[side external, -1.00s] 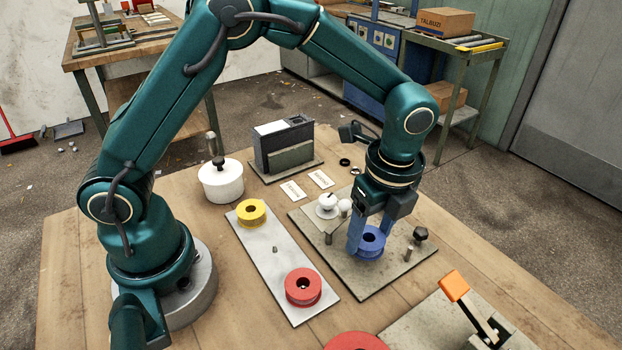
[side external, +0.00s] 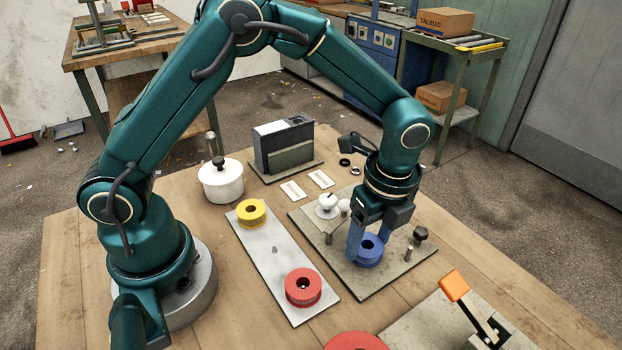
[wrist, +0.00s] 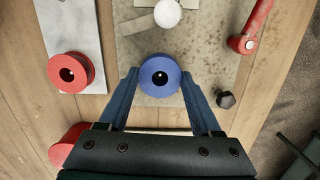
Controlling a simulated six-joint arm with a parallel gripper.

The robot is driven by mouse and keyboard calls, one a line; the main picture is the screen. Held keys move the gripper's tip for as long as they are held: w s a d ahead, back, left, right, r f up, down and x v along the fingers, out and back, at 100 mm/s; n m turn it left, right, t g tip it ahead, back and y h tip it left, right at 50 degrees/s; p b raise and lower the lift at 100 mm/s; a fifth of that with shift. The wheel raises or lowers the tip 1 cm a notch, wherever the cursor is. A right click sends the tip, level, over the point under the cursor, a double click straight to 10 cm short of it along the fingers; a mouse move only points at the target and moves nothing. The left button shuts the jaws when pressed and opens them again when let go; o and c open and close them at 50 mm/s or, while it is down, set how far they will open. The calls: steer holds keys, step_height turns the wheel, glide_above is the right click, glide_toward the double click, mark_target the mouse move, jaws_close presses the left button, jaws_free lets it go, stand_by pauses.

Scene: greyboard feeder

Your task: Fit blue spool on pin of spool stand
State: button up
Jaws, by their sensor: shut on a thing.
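The blue spool (side external: 369,252) is gripped between the two blue fingers of my gripper (side external: 368,244), low over the grey-green plate (side external: 350,275). In the wrist view the spool (wrist: 148,88) is upright, its round hole facing the camera. A small bright spot shows inside the dark hole; it may be a pin tip. I cannot tell whether the spool is around the pin or touching the plate. A thin metal post (side external: 408,253) stands on the plate just right of the spool, apart from it. The fingers (wrist: 160,78) close on opposite sides of the spool.
A black knob (side external: 420,234) and a white ball-topped part (side external: 327,203) stand on the plate near my gripper. A light strip to the left bears a yellow spool (side external: 251,211) and a red spool (side external: 303,287). An orange-handled lever (side external: 454,287) is at the front right.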

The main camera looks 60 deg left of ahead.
steer(key=shift+f, duration=0.1)
stand_by(0.7)
steer(key=o, duration=1.4)
steer(key=shift+d+r, duration=0.15)
steer(key=shift+r, duration=1.15)
steer(key=shift+d+r, duration=0.15)
steer(key=shift+r, duration=1.1)
